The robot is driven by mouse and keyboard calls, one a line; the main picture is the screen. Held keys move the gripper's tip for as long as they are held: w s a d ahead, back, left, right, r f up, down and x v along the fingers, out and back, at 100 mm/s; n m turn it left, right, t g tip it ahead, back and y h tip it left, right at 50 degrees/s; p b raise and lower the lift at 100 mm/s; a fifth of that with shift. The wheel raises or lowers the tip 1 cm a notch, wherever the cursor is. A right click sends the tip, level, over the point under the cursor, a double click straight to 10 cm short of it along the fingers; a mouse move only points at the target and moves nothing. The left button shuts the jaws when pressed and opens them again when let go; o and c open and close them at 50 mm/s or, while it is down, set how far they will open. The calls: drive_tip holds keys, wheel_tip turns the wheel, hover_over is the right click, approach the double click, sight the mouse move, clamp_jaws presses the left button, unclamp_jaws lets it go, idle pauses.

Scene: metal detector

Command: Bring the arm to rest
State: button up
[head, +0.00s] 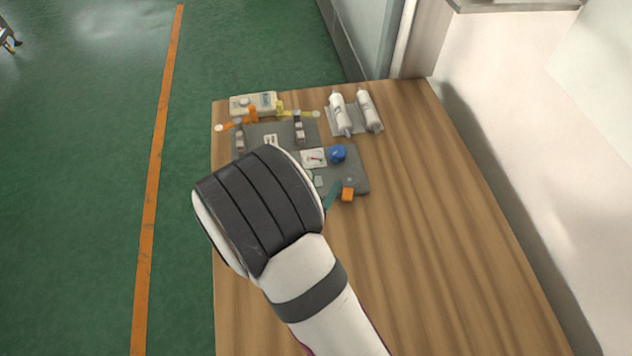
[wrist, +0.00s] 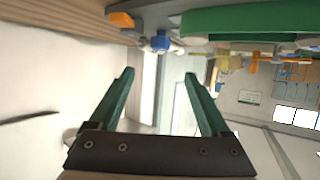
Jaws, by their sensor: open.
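My gripper (wrist: 160,75) shows in the wrist view with its two green fingers spread apart and nothing between them. In the head view my arm reaches up from the bottom over the wooden table (head: 420,230), and its dark wrist hides most of the gripper. Only a bit of green finger shows beside the grey board (head: 357,182). An orange block (head: 348,194) and a blue round item (head: 338,154) are close by on the board. The wrist view also shows the orange block (wrist: 121,20) and blue item (wrist: 160,42) at the top, beyond the fingers.
Two white bottles (head: 340,113) lie at the back right of the board. A pale box (head: 253,104) stands at the back left, near orange and yellow pieces. A long green object (wrist: 250,20) crosses the top of the wrist view. The table's right side is clear, beside a white wall.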

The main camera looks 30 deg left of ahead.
drive_tip(key=shift+w, duration=0.1)
drive_tip(key=w+d+r+m+g+y, duration=0.15)
drive_tip(key=d+r+m+g, duration=0.25)
drive_tip(key=d+r+g, duration=0.5)
drive_tip(key=s+d+r+m+g+h, duration=0.1)
drive_tip(key=s+d+r+m+g, duration=0.1)
drive_tip(key=s+d, duration=0.7)
drive_tip(key=s+d+r+m+g+h, duration=0.1)
drive_tip(key=s+d+r+m+g, duration=0.1)
drive_tip(key=s+d, duration=0.7)
drive_tip(key=d, duration=0.2)
drive_tip(key=shift+s+d+h, duration=0.35)
drive_tip(key=shift+s+d, duration=0.05)
